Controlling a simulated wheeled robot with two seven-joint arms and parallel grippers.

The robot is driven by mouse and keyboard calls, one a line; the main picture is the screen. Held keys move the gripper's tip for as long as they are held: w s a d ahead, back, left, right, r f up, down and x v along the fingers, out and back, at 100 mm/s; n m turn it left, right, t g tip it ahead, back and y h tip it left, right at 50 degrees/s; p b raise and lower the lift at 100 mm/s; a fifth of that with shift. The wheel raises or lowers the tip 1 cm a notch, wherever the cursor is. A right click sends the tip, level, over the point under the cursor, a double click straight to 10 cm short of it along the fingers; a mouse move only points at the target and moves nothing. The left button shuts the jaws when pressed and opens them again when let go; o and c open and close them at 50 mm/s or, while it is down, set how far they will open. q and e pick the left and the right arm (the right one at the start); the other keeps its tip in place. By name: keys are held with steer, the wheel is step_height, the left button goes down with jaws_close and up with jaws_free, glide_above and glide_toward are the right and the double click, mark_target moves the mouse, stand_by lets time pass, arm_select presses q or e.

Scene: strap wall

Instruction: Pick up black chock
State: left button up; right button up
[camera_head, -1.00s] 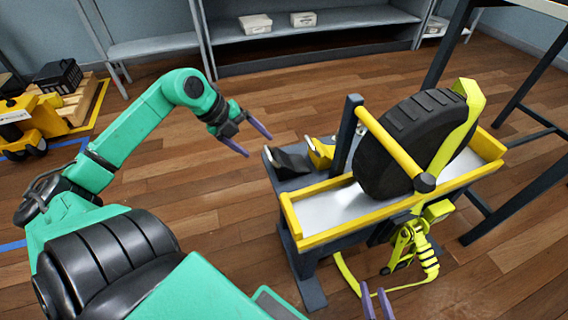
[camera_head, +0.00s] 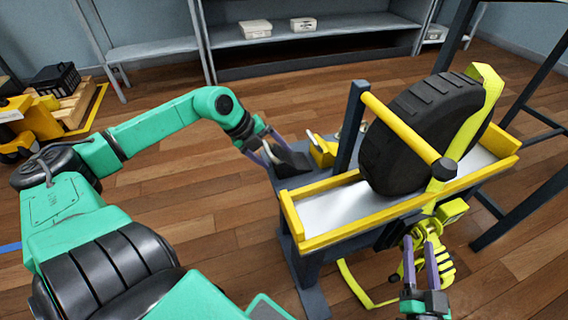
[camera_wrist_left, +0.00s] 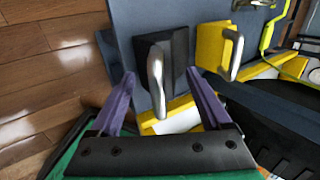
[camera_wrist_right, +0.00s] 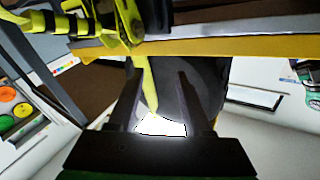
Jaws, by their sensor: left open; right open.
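The black chock (camera_head: 291,161) is a dark wedge on the grey side shelf at the left of the wheel stand. In the left wrist view the black chock (camera_wrist_left: 174,62) shows a metal handle. My left gripper (camera_head: 272,152) is open at the chock; in its wrist view (camera_wrist_left: 163,92) the fingers lie to either side of the handle's near end, not closed on it. A yellow chock (camera_head: 322,150), also with a metal handle (camera_wrist_left: 212,55), sits beside it. My right gripper (camera_head: 428,250) is open and empty in front of the stand, near the yellow-green ratchet (camera_head: 410,262).
A black tyre (camera_head: 418,135) stands in the yellow-edged tray (camera_head: 330,209) with a yellow strap (camera_head: 470,130) over it. A dark post (camera_head: 350,125) rises just right of the chocks.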

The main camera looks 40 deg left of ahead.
arm_select(q)
steer(key=shift+w+f, duration=0.1)
steer(key=shift+f, duration=0.15)
jaws_close()
arm_select(e)
steer(key=shift+t, duration=0.7)
steer(key=r, duration=0.1)
steer(key=w+r, duration=0.1)
steer(key=r, duration=0.2)
steer(key=shift+w+d+r, duration=0.2)
steer(key=shift+w+r, duration=0.1)
arm_select(q)
steer(key=shift+r, duration=0.1)
